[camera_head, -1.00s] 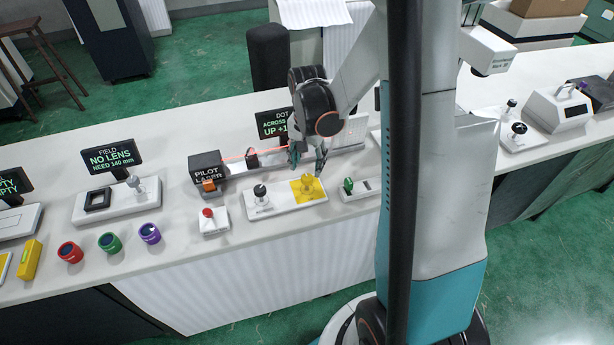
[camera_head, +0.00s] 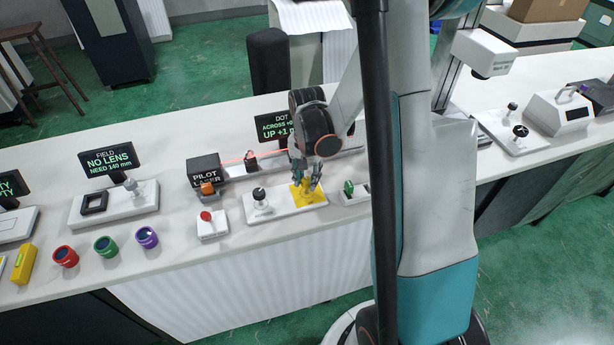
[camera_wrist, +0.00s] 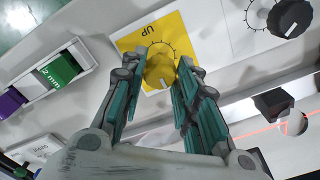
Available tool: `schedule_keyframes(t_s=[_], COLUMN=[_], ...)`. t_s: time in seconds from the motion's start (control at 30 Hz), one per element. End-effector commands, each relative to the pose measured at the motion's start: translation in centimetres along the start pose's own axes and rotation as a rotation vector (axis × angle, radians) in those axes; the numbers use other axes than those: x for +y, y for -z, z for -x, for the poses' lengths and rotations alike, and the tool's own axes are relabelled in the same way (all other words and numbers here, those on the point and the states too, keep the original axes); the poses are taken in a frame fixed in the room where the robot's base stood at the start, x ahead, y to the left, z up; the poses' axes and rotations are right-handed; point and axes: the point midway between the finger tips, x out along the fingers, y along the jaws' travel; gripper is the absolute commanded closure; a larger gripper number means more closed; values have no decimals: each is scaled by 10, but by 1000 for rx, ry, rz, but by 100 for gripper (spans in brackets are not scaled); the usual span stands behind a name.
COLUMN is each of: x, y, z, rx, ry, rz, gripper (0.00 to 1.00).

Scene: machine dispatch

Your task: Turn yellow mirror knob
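The yellow knob (camera_wrist: 160,70) sits on a yellow square plate marked "UP" (camera_wrist: 130,42), with a ring of tick marks around it. In the head view the yellow plate (camera_head: 316,196) is at the right end of a white base; the knob there is largely covered by my gripper (camera_head: 307,182). My gripper also shows in the wrist view (camera_wrist: 160,72), with its teal fingers spread on either side of the knob. Gaps seem to show between the fingers and the knob; contact cannot be told.
A black knob (camera_head: 259,194) stands on the same white base. A green block (camera_head: 349,187) in a white holder is to the right, a red-button box (camera_head: 207,217) to the left. The pilot laser (camera_head: 204,168) sends a red beam behind. A "DOT" screen (camera_head: 274,126) stands behind my gripper.

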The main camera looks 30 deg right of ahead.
Motion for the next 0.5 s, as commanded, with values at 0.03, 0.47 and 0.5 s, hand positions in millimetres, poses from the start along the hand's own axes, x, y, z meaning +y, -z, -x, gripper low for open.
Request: schedule_keyframes(t_s=[0.03, 0.47, 0.5], x=[0, 0, 0], y=[0, 0, 0], z=[0, 0, 0], rx=[0, 1, 1], ry=[0, 0, 0], rz=[0, 185, 187], gripper=[95, 95, 95])
